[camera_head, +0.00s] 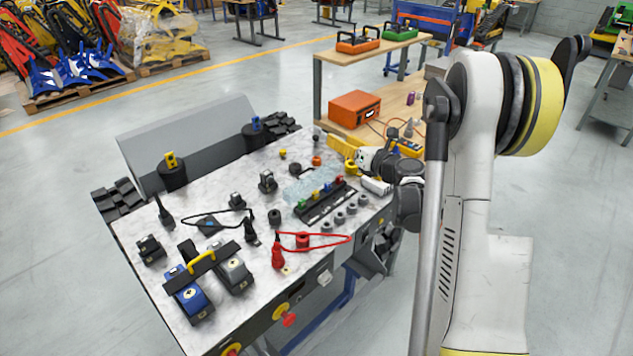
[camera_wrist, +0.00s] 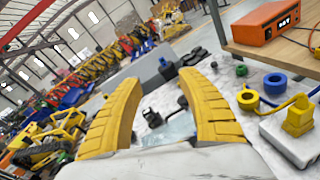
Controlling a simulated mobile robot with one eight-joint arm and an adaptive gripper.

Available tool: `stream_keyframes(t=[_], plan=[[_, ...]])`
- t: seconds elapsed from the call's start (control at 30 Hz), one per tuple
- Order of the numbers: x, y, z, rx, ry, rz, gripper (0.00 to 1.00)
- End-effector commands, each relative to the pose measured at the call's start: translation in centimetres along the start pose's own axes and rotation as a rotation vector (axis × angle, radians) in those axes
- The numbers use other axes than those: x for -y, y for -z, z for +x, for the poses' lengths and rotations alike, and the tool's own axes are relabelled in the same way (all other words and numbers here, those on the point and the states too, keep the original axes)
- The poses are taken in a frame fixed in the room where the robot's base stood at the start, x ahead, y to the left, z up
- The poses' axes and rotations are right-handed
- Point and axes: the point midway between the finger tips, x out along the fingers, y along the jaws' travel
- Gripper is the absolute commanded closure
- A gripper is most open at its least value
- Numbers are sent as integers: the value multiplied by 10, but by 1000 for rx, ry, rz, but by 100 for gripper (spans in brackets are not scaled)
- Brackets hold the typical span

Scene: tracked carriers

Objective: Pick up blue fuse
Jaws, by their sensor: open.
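A small blue piece (camera_head: 327,187), seemingly the blue fuse, stands in a black rack (camera_head: 313,216) between a yellow and a red piece, with a green one at the near end. My gripper (camera_head: 343,155) hangs above the bench's back right part, beyond the rack and apart from it. In the wrist view my gripper (camera_wrist: 160,80) shows two yellow fingers spread wide with nothing between them. I cannot make out the rack in the wrist view. Another blue piece (camera_head: 255,122) sits on a round black base at the bench's back.
A clear block (camera_head: 302,190) lies beside the rack. Grey rings (camera_head: 338,217) line its near right side. An orange box (camera_head: 355,107) stands on the wooden table behind.

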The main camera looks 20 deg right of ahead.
Motion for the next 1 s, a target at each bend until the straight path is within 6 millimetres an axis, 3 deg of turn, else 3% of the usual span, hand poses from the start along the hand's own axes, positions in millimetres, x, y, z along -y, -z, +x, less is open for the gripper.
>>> stream_keyframes(t=[0.03,0.1,0.2,0.3,0.43,0.7,1.0], plan=[[20,35,-2,-67,-18,-92,53],[38,79,-8,-158,-49,-205,53],[56,125,-19,-255,-85,-310,53],[65,150,-26,-308,-106,-362,53],[67,161,-20,-325,-115,-379,53],[65,174,21,-323,-114,-377,53],[66,182,54,-321,-115,-375,53]])
